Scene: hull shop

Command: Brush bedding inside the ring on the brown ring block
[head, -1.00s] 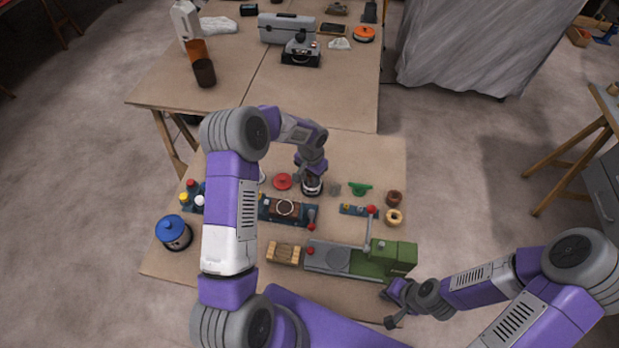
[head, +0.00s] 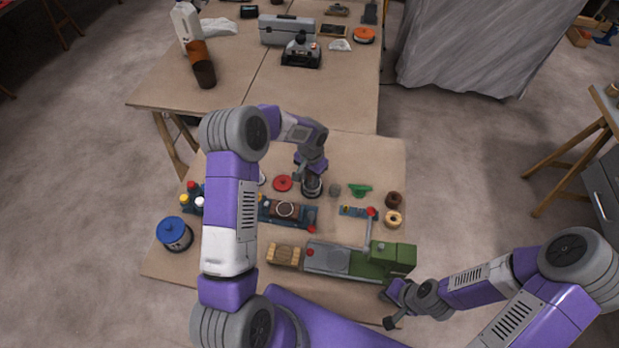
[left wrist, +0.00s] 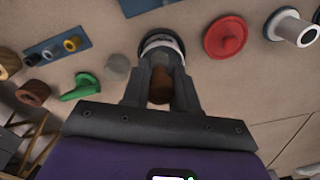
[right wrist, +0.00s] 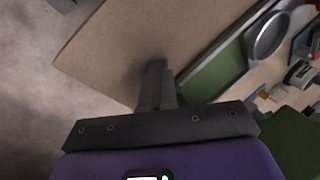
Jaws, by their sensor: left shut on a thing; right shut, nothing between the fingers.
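The brown ring block (head: 273,208) sits in a blue clamp fixture (head: 309,217) left of the table's middle, with a pale ring (head: 285,209) on its top. My left gripper (head: 312,172) points down behind and right of the block, above a dark pot with a pale band (head: 313,188). In the left wrist view its fingers (left wrist: 160,92) are shut on a brown handle (left wrist: 160,82), and the pot (left wrist: 163,42) lies just beyond. The handle's lower end is hidden. My right gripper (head: 388,310) is shut and empty at the table's front right edge; its fingers show together in the right wrist view (right wrist: 157,82).
A green machine (head: 390,258) and a wooden crate-like block (head: 284,254) stand at the front. A red disc (head: 283,183), a green part (head: 360,190) and brown and yellow rings (head: 393,218) lie around. A blue-lidded pot (head: 173,232) stands at left.

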